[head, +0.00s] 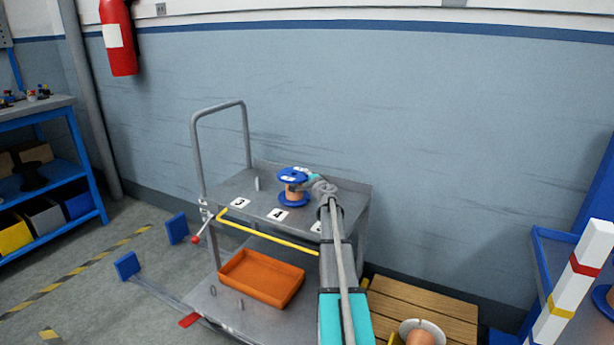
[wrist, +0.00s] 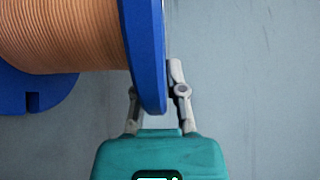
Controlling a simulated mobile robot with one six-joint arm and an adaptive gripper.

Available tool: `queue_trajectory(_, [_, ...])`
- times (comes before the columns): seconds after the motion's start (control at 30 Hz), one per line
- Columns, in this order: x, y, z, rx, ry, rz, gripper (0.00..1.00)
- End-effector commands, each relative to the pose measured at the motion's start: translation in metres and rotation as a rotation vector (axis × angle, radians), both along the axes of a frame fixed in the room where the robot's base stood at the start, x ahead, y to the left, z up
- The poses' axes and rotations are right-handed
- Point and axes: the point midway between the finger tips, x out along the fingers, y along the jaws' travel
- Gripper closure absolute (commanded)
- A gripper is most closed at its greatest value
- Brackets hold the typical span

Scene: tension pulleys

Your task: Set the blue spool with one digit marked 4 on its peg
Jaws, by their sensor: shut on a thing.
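A blue spool (head: 292,175) wound with copper-coloured wire is upright over the upper shelf of the grey cart. Its top flange bears white marks too small to read. My gripper (head: 309,181) reaches it from the right and is shut on the rim of the top flange. In the wrist view, the gripper (wrist: 158,88) has a finger on each side of the blue flange (wrist: 145,45). The label 4 (head: 278,215) lies on the shelf in front of the spool. The peg behind that label is hidden, and I cannot tell whether the spool is around it or above it.
A bare peg (head: 257,184) stands behind the label 3 (head: 240,203). My arm partly covers another label right of 4. An orange tray (head: 262,278) sits on the lower shelf. The cart's handle (head: 197,150) rises at left, and a yellow bar (head: 270,236) runs along the front.

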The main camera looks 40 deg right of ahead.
Motion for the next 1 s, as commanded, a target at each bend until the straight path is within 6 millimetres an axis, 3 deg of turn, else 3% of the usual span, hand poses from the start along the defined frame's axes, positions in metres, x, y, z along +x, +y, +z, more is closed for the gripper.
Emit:
queue_trajectory(0.73, [-0.0004,0.0004,-0.0040,0.001,0.000,0.000,1.00])
queue_trajectory(0.77, [-0.0004,0.0004,-0.0041,0.000,0.000,0.000,0.81])
queue_trajectory(0.8, [-0.0004,0.0004,-0.0041,0.000,0.000,0.000,0.74])
queue_trajectory(0.97, [-0.0002,0.0002,-0.0040,0.000,0.000,0.000,0.45])
queue_trajectory(1.0, [-0.0002,0.0002,-0.0040,0.000,0.000,0.000,0.45])
